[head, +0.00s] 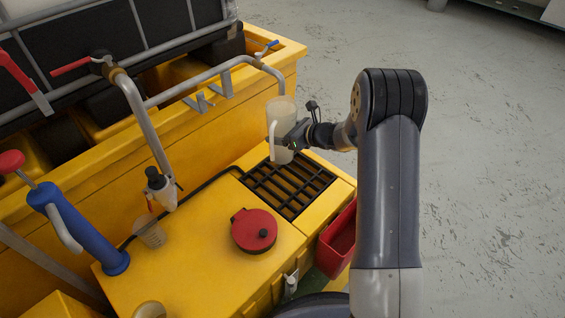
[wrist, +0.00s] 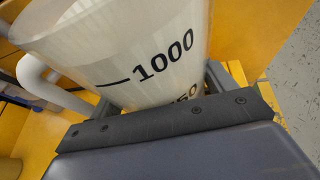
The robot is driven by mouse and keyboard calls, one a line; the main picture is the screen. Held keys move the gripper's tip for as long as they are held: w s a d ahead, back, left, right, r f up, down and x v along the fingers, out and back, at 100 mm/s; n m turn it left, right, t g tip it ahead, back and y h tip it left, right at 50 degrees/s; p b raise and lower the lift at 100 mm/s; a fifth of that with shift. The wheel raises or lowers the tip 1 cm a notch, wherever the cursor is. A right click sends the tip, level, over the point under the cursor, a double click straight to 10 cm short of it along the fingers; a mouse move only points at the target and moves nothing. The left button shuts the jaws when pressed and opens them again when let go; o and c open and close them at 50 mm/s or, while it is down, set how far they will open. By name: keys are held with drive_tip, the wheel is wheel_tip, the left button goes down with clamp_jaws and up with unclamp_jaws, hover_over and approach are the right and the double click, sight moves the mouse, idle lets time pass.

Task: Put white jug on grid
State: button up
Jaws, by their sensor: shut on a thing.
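The white jug (head: 283,112) is upright at the back of the yellow deck in the head view, with its handle to the left. My gripper (head: 291,141) is shut on its body from the right. The wrist view shows the jug (wrist: 125,55) close up between the jaws (wrist: 165,112), with a 1000 mark facing me and its handle at the left. The black grid (head: 290,190) is set into the deck below and just in front of the jug. The jug's base overlaps the grid's back edge in the picture; I cannot tell whether it touches.
A red round lid (head: 254,231) sits in front of the grid to the left. A clear measuring cup (head: 149,232) stands under a black tap nozzle (head: 160,188). A blue hand pump (head: 80,228) is at the left. A bent pipe (head: 262,66) ends above the jug. A red bin (head: 340,240) hangs at the right.

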sight(283, 151)
wheel_tip(283, 151, down, 9)
drive_tip(key=shift+r+b, duration=0.15)
drive_tip(key=shift+b, duration=1.05)
drive_tip(key=shift+f+b, duration=0.3)
drive_tip(key=o, duration=1.2)
drive_tip(key=shift+c, duration=0.2)
drive_tip(key=shift+r, duration=0.15)
drive_tip(key=shift+r+p, duration=0.2)
drive_tip(key=shift+p, duration=0.2)
drive_tip(key=p+v, duration=0.2)
drive_tip(key=v, duration=1)
drive_tip(key=shift+f, duration=0.1)
